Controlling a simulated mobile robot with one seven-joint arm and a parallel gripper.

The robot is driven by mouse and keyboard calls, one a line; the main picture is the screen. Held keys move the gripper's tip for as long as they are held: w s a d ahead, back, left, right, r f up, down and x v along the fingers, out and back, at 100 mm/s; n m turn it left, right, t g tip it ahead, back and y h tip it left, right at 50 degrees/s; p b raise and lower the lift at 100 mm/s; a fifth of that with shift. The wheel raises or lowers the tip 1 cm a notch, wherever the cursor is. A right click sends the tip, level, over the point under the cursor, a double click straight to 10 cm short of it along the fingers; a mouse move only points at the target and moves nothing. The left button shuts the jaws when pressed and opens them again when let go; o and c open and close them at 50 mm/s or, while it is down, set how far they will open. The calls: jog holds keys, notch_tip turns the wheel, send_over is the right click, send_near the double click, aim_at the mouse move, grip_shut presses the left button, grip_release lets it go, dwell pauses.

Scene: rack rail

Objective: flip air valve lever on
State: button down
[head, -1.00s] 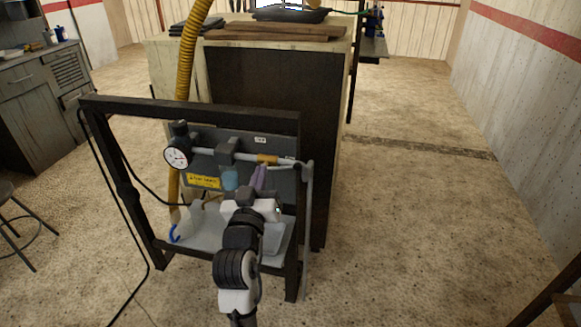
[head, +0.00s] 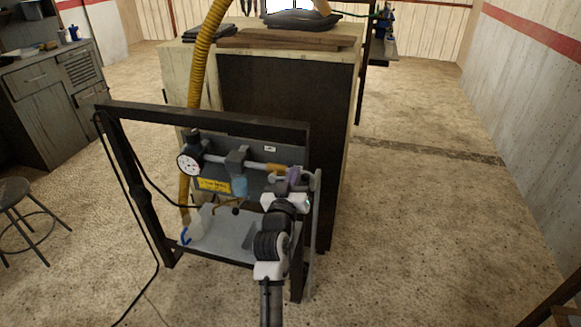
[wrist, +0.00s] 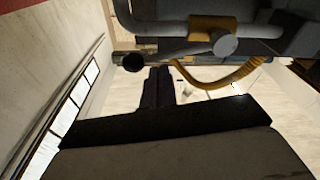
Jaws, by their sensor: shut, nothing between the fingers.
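The air valve shows as a short yellow-orange part (head: 280,168) near the right end of the grey pipe on the rack panel. It also shows large at the top of the wrist view (wrist: 207,28), with a grey round knob below it. My gripper (head: 294,180) is at the right end of the pipe, just right of and below the yellow part. Its fingers are together and empty in the wrist view (wrist: 158,78), below and left of the valve. Contact cannot be told.
A dark rack frame (head: 215,113) surrounds the panel. A dial gauge (head: 189,163), a blue bowl (head: 240,187) and a yellow label (head: 213,185) sit left of the valve. A grey upright pipe (head: 315,230) runs down the right post. Floor (head: 430,230) to the right is clear.

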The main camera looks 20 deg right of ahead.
jog(key=shift+f, duration=0.25)
jog(key=shift+f, duration=0.1)
jog(key=f+b, duration=0.1)
jog(key=b, duration=0.1)
jog(key=m+b, duration=0.1)
jog(key=b, duration=0.2)
jog(key=shift+s+d+f+m, duration=0.2)
jog(key=shift+d+f+m, duration=0.05)
jog(key=shift+f+m, duration=0.1)
